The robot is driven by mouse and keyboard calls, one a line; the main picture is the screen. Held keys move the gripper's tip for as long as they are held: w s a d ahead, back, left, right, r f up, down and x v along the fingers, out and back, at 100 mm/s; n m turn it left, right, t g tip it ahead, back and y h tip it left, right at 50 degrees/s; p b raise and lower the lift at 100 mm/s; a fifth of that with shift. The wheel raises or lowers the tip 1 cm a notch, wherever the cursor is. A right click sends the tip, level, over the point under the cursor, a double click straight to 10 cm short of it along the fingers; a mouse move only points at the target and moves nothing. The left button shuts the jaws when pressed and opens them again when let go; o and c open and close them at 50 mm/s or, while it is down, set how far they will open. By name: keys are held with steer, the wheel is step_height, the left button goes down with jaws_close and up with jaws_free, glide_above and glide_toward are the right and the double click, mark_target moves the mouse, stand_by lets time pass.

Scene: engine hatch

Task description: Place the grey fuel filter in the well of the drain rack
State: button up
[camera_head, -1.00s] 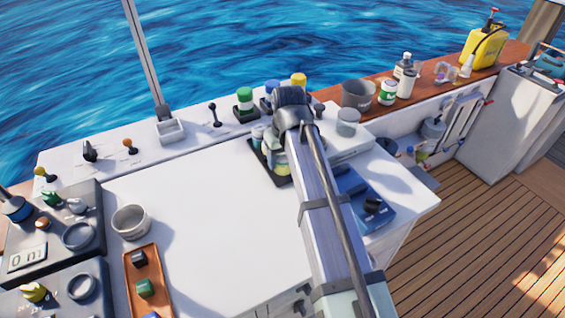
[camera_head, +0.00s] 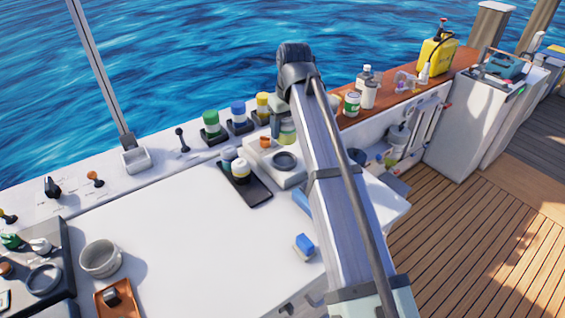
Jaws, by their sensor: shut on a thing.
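My gripper (camera_head: 279,124) hangs below my wrist, largely hidden by my arm. It is shut on a pale cylinder with a yellow-green band (camera_head: 287,134), which hides partly behind the arm; I cannot tell surely whether it is the grey fuel filter. It is held above the far part of a pale block with a dark round ring (camera_head: 284,160), which looks like the drain rack and its well. A dark tray (camera_head: 259,193) beside the block holds two pale filters, one with a blue-grey band (camera_head: 229,155) and one with a yellow band (camera_head: 241,172).
Green (camera_head: 211,125), blue (camera_head: 238,116) and yellow (camera_head: 263,105) capped jars stand along the back ledge. An orange knob (camera_head: 265,142) stands at the block's rear. A blue-and-white block (camera_head: 304,246) and a grey bowl (camera_head: 100,258) sit on the otherwise largely clear white top.

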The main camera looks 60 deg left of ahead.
steer(key=shift+w+a+r+n, duration=0.2)
steer(key=shift+a+r, duration=0.1)
steer(key=shift+a, duration=0.2)
steer(key=shift+w+a+r+n, duration=0.1)
steer(key=shift+w+a+r, duration=0.15)
steer(key=shift+a, duration=0.25)
steer(key=shift+s+d+f+n, duration=0.15)
steer(key=shift+s+d+n, duration=0.1)
steer(key=shift+n, duration=0.25)
steer(key=shift+f, duration=4.95)
steer(key=shift+f, duration=0.1)
steer(key=o, duration=1.2)
steer(key=r, duration=0.4)
steer(key=d+r, duration=0.1)
steer(key=r, duration=0.7)
steer(key=shift+d, duration=0.4)
